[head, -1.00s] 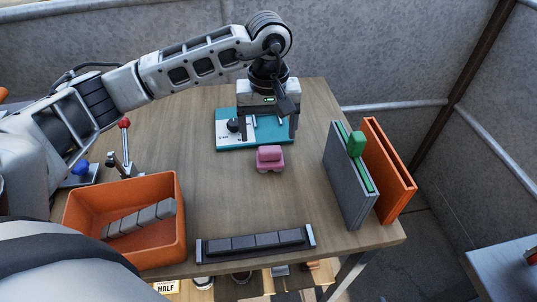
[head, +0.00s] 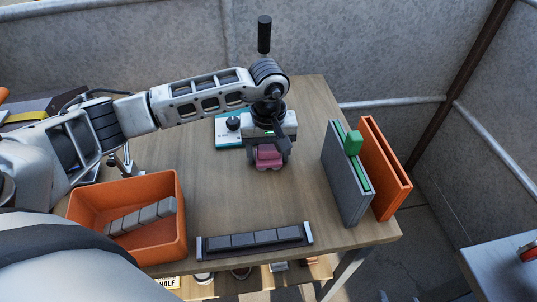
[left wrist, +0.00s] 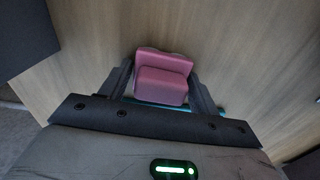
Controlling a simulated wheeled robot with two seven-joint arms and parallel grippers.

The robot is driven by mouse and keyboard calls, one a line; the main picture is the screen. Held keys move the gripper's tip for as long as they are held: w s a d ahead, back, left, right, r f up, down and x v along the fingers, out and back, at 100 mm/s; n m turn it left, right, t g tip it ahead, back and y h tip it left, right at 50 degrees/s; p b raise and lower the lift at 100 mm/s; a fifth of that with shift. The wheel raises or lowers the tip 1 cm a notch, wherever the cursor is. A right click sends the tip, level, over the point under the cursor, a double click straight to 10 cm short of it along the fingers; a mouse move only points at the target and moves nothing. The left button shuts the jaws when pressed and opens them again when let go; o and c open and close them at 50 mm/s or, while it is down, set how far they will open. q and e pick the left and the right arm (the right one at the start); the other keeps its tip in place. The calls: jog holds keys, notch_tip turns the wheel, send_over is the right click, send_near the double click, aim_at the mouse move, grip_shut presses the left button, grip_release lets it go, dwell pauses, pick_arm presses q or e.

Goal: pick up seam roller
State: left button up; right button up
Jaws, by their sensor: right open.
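A small pink stepped block (head: 268,157), the thing between my fingers and perhaps the seam roller, is on the wooden table near its middle. My left gripper (head: 268,148) points down over it. In the left wrist view, the pink block (left wrist: 162,78) lies between the two dark fingers of my left gripper (left wrist: 160,88). The fingers are apart, one on each side of it. I cannot tell whether either finger touches it. My right gripper is in neither view.
A teal and white plate with a black knob (head: 233,124) lies just behind the gripper. An orange bin (head: 178,215) with grey blocks is at front left. A dark rack (head: 256,242) lies along the front edge. Grey and orange upright panels (head: 345,185) stand at right.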

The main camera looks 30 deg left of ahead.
aim_at(267, 147)
pick_arm(q)
jog(key=c, duration=0.7)
jog(key=shift+o, duration=0.2)
jog(key=shift+r, duration=0.55)
jog(key=r, duration=0.2)
jog(key=b, duration=0.1)
jog(key=shift+s+r, duration=0.25)
jog(key=shift+r, duration=0.15)
jog(key=s+a+r+b, duration=0.2)
jog(key=s+r, duration=0.7)
jog(key=s, duration=0.4)
jog(key=shift+s, duration=0.2)
jog(key=shift+r, duration=0.1)
